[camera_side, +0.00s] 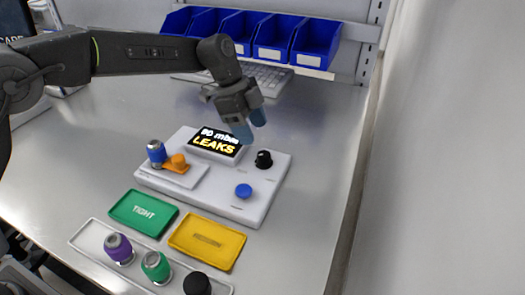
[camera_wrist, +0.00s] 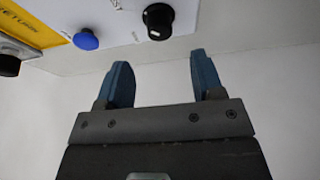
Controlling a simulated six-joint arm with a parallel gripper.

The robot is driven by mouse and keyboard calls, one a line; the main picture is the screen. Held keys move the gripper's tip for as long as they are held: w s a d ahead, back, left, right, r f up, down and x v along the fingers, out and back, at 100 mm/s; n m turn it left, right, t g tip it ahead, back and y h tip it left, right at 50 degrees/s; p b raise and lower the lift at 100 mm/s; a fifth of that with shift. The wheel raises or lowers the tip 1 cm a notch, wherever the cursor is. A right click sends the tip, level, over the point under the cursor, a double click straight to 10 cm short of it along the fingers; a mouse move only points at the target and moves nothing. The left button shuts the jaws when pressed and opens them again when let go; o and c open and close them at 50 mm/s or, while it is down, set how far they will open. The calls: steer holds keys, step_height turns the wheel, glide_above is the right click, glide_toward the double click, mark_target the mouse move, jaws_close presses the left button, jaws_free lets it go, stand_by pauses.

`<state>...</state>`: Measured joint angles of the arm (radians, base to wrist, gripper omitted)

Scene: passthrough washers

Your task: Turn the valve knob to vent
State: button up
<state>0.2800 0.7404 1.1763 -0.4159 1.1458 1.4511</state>
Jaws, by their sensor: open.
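The black valve knob (camera_side: 264,159) stands on the right part of the white test unit (camera_side: 262,205). In the wrist view the knob (camera_wrist: 158,18) is at the top centre, with a small white mark on its lower edge; which label it points to is too small to read. My gripper (camera_side: 251,125) is open and empty, above the unit and apart from the knob. In the wrist view its two blue fingers (camera_wrist: 160,62) are spread, with the knob beyond the gap between them.
A blue button (camera_side: 243,190) is in front of the knob. The display (camera_side: 216,142) reads "LEAKS". A blue-topped part (camera_side: 157,152) stands at the unit's left, by an orange clamp (camera_side: 178,161). Green (camera_side: 143,212) and yellow (camera_side: 207,242) trays and several parts lie in front.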

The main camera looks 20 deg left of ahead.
mark_target(264, 154)
steer(key=x, duration=0.7)
steer(key=shift+f, duration=0.1)
steer(key=shift+c, duration=0.3)
steer(key=c, duration=0.9)
steer(key=shift+o, duration=0.2)
